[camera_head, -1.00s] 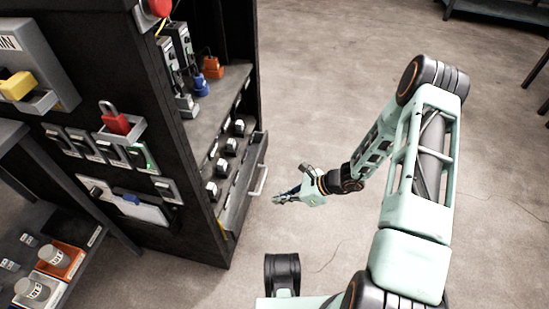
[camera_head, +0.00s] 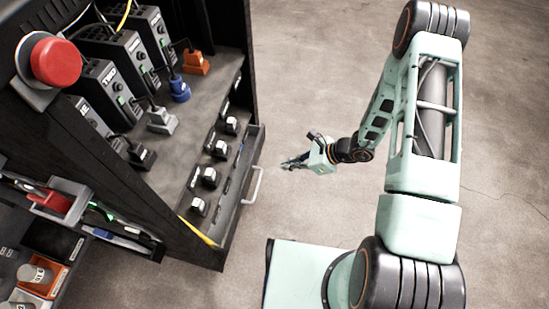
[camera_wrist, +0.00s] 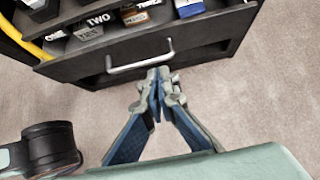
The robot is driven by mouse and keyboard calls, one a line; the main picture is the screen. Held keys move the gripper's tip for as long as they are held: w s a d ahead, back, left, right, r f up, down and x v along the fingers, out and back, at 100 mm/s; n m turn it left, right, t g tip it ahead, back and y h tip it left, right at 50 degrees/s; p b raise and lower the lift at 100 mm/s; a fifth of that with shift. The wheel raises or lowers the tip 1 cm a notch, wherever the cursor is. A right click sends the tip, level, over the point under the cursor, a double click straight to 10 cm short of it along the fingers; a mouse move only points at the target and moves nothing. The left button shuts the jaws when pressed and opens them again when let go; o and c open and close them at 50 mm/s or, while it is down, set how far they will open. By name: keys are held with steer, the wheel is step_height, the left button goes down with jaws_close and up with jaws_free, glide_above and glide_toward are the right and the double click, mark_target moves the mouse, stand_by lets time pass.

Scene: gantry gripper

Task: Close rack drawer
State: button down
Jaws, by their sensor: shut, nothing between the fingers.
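The dark rack drawer (camera_head: 240,190) stands part way out of the black rack, with a narrow strip of its inside showing. A pale bar handle (camera_head: 252,185) is on its front. In the wrist view the drawer front (camera_wrist: 205,48) crosses the top, with the handle (camera_wrist: 140,60) left of centre. My pale green and dark gripper (camera_head: 286,165) is in front of the drawer, to the right of the handle. In the wrist view its fingertips (camera_wrist: 158,74) are together and empty.
The rack's shelf (camera_head: 205,120) above the drawer holds several black modules, a blue plug (camera_head: 180,90) and an orange plug (camera_head: 196,64). A red button (camera_head: 55,62) is on the rack's near side. Grey floor (camera_head: 320,70) is clear to the right.

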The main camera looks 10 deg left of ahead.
steer(key=b, duration=0.3)
glide_toward(251, 170)
step_height(251, 170, down, 4)
steer(key=a, duration=0.3)
steer(key=shift+s+r, duration=0.15)
steer(key=shift+r, duration=0.2)
steer(key=shift+a+r, duration=0.1)
steer(key=shift+a, duration=0.5)
steer(key=a, duration=0.1)
steer(key=a+b, duration=0.1)
steer(key=a, duration=0.1)
steer(key=a+b, duration=0.1)
steer(key=a, duration=0.1)
steer(key=shift+w+a, duration=0.15)
steer(key=shift+w, duration=0.15)
